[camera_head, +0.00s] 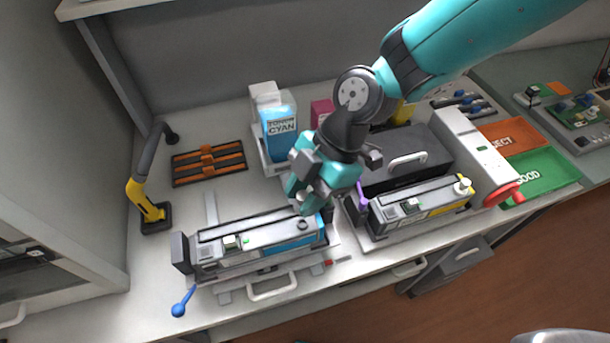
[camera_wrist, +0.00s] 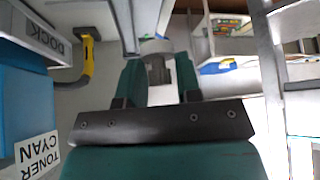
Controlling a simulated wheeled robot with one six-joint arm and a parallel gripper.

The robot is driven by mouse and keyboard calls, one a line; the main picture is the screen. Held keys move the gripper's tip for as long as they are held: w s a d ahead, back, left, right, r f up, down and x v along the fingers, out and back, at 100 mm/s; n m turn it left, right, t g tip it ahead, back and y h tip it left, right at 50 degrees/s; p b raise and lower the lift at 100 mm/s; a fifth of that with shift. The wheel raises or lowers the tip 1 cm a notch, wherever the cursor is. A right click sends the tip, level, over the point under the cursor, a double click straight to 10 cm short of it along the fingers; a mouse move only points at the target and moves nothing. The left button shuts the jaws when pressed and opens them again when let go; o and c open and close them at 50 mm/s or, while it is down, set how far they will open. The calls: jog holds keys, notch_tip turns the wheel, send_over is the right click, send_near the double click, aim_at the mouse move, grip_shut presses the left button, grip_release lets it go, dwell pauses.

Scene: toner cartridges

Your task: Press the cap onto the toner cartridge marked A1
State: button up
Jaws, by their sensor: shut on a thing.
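My gripper (camera_head: 304,203) hangs just above the right end of the left toner cartridge (camera_head: 262,235), shut on a small whitish-grey cap. In the wrist view the cap (camera_wrist: 157,47) shows between the two teal fingers. The left cartridge is grey with a cyan patch and lies in a cradle with a blue-knobbed lever (camera_head: 179,309). A dark round opening (camera_head: 303,225) shows on its top, just below the gripper, with the cap apart from it. The right cartridge (camera_head: 420,207) has a yellow patch and a white cap (camera_head: 463,186) on its top. I cannot read an A1 mark on either.
A cyan toner bottle (camera_head: 280,127) stands behind the gripper. A black case (camera_head: 405,158) stands behind the right cartridge. An orange rack (camera_head: 208,163) and a yellow-black hand tool (camera_head: 150,205) are at left. Red (camera_head: 511,137) and green (camera_head: 540,173) trays lie at right.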

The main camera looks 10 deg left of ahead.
jog(key=shift+s+a+f+b, duration=0.1)
jog(key=shift+f+b, duration=0.15)
jog(key=shift+f, duration=0.2)
jog(key=shift+s+a+f+b, duration=0.1)
jog(key=shift+f+b, duration=0.15)
jog(key=shift+f, duration=0.15)
jog(key=shift+f+b, duration=0.75)
jog(key=shift+f, duration=0.85)
jog(key=shift+w+d+f+b, duration=0.15)
jog(key=shift+w+f+b, duration=0.1)
jog(key=shift+b, duration=0.2)
jog(key=shift+f+b, duration=0.55)
jog(key=shift+b, duration=0.25)
jog(key=o, duration=1.3)
jog(key=shift+c, duration=0.2)
jog(key=shift+r, duration=0.1)
